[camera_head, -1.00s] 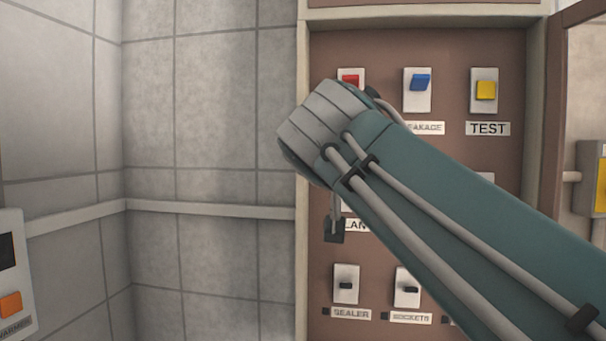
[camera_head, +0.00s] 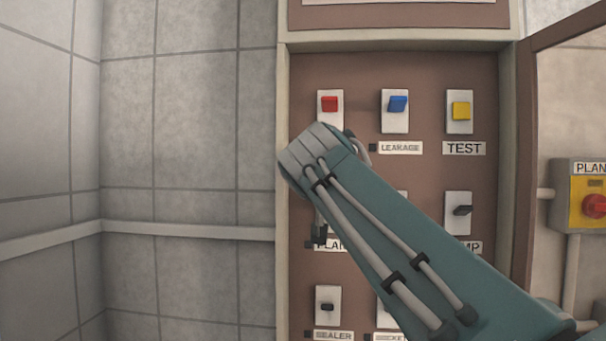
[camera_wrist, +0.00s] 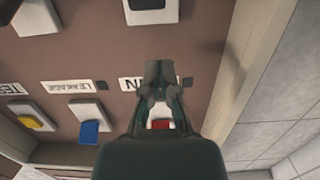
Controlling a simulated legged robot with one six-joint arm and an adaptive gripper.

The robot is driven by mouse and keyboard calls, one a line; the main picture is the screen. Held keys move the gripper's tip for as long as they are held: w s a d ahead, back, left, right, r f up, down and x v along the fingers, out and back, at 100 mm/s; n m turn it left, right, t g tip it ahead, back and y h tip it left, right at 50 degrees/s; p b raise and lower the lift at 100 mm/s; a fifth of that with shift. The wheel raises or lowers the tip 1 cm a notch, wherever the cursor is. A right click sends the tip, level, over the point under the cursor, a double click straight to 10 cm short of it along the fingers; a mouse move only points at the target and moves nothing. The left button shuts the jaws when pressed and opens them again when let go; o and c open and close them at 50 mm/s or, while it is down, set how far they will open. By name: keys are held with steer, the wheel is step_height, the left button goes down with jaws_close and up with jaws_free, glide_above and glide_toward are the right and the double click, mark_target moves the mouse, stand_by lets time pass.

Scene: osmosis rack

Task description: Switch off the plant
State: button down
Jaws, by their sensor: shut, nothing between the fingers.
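The brown switch panel (camera_head: 390,70) faces me. A label reading "PLAN" (camera_head: 329,245), partly covered by my arm, sits at its left, in the middle row. The switch above that label is mostly hidden by my arm. A yellow box (camera_head: 584,215) at the right edge has a red knob (camera_head: 595,207) and a cut-off label starting "PLAN". My gripper (camera_wrist: 160,72) is shut and empty in the wrist view, in front of a label ending "IN" (camera_wrist: 140,83). A pale switch plate with a dark lever (camera_wrist: 152,5) lies beyond its tips. My arm hides most of the gripper in the head view.
Red (camera_head: 330,104), blue (camera_head: 397,104) and yellow (camera_head: 460,110) switches line the top row. A dark-levered switch (camera_head: 459,212) is at middle right, a sealer switch (camera_head: 327,307) below. An open framed door (camera_head: 527,160) stands at right. Tiled wall is at left.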

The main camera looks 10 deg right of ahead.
steer(key=shift+w+d+f, duration=0.5)
steer(key=shift+w+d, duration=0.35)
steer(key=shift+s+a+f, duration=0.15)
steer(key=shift+s+f, duration=0.1)
steer(key=shift+f, duration=0.05)
steer(key=shift+s+a+f, duration=0.15)
steer(key=shift+s+f, duration=0.1)
steer(key=shift+f, duration=0.3)
steer(key=shift+s+a+f, duration=0.15)
steer(key=shift+s+f, duration=0.05)
steer(key=shift+f, duration=0.35)
steer(key=shift+a, duration=0.15)
steer(key=shift+s+a+f, duration=0.1)
steer(key=shift+a+f, duration=0.05)
steer(key=shift+a, duration=0.1)
